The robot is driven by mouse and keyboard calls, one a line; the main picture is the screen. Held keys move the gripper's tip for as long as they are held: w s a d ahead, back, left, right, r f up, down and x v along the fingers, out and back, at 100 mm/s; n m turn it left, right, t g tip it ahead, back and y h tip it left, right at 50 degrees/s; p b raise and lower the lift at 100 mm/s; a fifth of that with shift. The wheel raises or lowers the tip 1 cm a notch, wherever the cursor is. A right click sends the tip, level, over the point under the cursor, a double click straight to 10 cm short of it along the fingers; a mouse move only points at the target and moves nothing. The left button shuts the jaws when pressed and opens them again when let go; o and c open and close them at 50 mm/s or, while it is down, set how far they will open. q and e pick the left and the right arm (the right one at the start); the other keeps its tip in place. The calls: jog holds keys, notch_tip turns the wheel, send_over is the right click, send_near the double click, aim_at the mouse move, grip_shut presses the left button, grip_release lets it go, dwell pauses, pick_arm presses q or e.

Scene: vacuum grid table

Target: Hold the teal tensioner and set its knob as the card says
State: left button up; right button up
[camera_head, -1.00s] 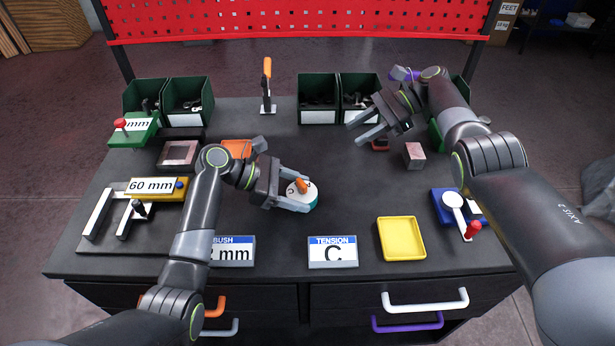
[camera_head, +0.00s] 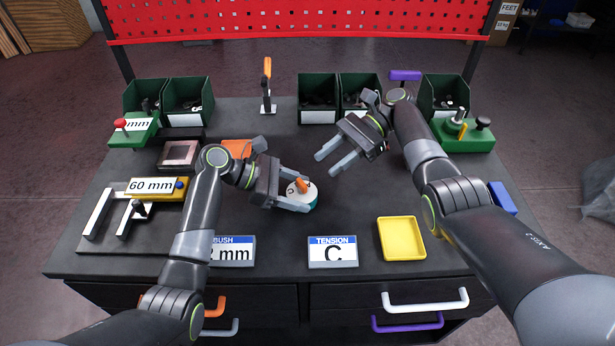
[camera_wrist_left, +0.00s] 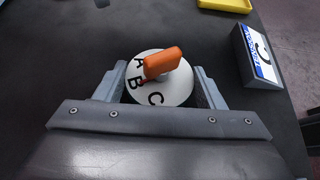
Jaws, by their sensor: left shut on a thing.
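The teal tensioner (camera_head: 311,204) stands on the table, with a white dial lettered A, B and C and an orange knob (camera_head: 302,185) on top. My left gripper (camera_head: 296,195) is shut on it, one finger on each side; the left wrist view shows the dial (camera_wrist_left: 160,92) between the fingers. There the orange knob (camera_wrist_left: 162,62) lies across the dial, its red-tipped end near B and A. The tension card (camera_head: 333,252) reads "TENSION C" and stands in front. My right gripper (camera_head: 335,160) is open and empty, behind and to the right of the tensioner, above the table.
A yellow tray (camera_head: 402,239) lies to the right of the card. A bush card (camera_head: 234,251) is partly hidden by my left arm. Green bins (camera_head: 318,117) and an orange-handled clamp (camera_head: 267,88) stand at the back. The table between tensioner and bins is mostly clear.

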aim_at(302, 186)
jog(key=x, duration=0.7)
jog(key=shift+c, duration=0.4)
jog(key=c, duration=0.6)
jog(key=shift+w+n+g+h, duration=0.1)
jog(key=shift+n+g+h, duration=0.5)
jog(key=shift+n+g, duration=0.15)
jog(key=o, duration=0.7)
jog(key=shift+f+m+t+y, duration=0.15)
jog(key=shift+m+t+y, duration=0.2)
jog(key=shift+t, duration=0.1)
